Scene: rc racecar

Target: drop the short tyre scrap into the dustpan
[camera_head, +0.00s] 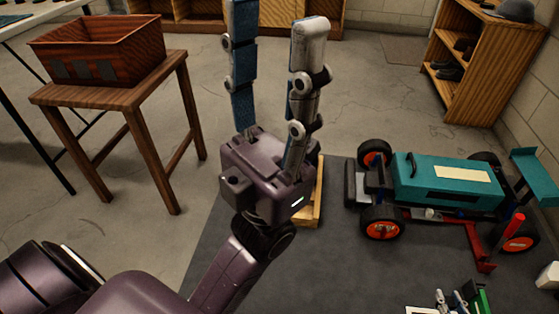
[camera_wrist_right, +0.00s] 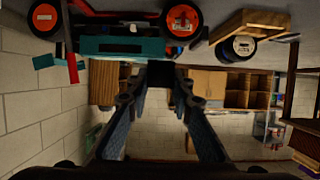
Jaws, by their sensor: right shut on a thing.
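In the head view the scrap cannot be made out. I cannot pick out a dustpan in either view.
A teal racecar (camera_head: 440,182) stands on the grey mat (camera_head: 330,275), right of my gripper. A wooden tray (camera_head: 315,195) is partly hidden behind the gripper. A wooden crate (camera_head: 100,50) sits on a stool (camera_head: 130,100) at left. A shelf (camera_head: 480,60) stands at far right.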

